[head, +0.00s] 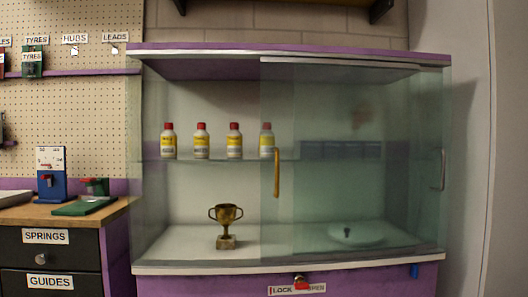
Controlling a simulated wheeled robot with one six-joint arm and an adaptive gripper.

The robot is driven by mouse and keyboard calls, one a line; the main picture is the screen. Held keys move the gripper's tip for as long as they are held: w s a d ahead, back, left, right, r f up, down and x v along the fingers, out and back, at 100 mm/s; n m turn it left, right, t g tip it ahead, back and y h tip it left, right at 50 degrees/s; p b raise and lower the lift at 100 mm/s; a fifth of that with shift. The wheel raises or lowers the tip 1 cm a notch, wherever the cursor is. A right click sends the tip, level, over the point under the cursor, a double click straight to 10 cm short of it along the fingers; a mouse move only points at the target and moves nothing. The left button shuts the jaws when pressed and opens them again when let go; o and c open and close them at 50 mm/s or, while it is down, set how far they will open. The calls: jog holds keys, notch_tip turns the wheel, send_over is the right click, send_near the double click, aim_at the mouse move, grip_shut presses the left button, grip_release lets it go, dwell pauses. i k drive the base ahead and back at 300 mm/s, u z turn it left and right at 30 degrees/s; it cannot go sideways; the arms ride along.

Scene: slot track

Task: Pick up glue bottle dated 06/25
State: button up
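Several white bottles with red caps and yellow labels stand upright in a row on the glass shelf (220,158) of a display cabinet. They are the leftmost bottle (168,142), a second bottle (201,142), a third bottle (234,142) and the rightmost bottle (266,142). The dates on their labels are too small to read, so I cannot tell which is 06/25. The rightmost bottle is behind a greenish glass pane (350,105). My gripper is not in view.
A yellow handle (277,173) is at the pane's left edge; a metal handle (440,170) is at far right. A trophy (226,226) and a pale dish (355,234) are on the cabinet floor. A lock (300,280) is below. A workbench (50,213) is at left.

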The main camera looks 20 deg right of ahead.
aim_at(201, 138)
jog(key=k, duration=1.3)
jog(key=u, duration=0.65)
jog(key=i, duration=1.5)
jog(key=u, duration=0.9)
jog(key=i, duration=0.5)
jog(key=u, duration=0.05)
